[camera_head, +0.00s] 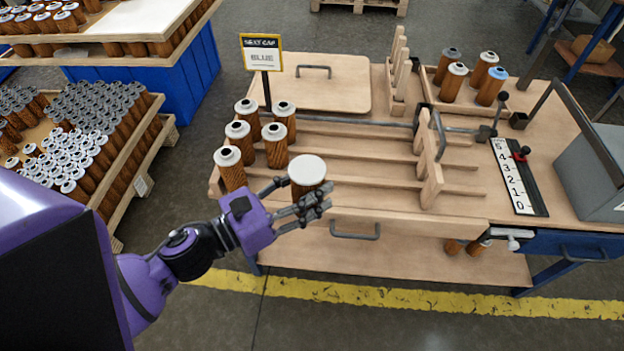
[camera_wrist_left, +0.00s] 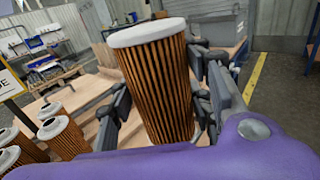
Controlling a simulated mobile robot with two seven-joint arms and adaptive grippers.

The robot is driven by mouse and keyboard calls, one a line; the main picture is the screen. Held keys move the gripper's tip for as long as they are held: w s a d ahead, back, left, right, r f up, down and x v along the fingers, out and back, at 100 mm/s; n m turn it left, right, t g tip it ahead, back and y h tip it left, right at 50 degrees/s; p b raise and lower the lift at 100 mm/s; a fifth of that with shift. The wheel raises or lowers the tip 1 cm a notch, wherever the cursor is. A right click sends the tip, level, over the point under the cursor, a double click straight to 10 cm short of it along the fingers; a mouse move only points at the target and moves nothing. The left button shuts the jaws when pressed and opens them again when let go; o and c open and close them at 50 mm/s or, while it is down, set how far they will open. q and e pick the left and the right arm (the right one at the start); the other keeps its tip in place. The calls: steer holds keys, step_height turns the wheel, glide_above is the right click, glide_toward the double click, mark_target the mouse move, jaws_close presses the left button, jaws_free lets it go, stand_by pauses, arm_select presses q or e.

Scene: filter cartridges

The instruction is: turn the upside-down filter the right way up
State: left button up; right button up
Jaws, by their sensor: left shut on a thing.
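My left gripper (camera_head: 302,205) is shut on a brown pleated filter (camera_head: 307,173) at the front left of the wooden bench. The held filter has a plain white end facing up, with no hole showing. In the left wrist view the filter (camera_wrist_left: 158,85) stands between the fingers (camera_wrist_left: 165,105), slightly tilted in the picture, its white end at the top and its lower end hidden. Several other filters (camera_head: 276,146) stand left of it on the bench, with grey-white caps and dark centre holes facing up. My right gripper is not in view.
Wooden rails (camera_head: 390,160) run across the bench, with an upright wooden gate (camera_head: 431,165) at their right. A sign reading "SEAT CAP BLUE" (camera_head: 262,53) stands behind the filters. A tray (camera_head: 438,96) of filters, a number scale (camera_head: 518,178) and a grey box (camera_head: 597,180) are at right.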

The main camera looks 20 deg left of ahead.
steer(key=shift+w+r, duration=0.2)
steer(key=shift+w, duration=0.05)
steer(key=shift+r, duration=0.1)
arm_select(q)
steer(key=shift+s+a, duration=0.1)
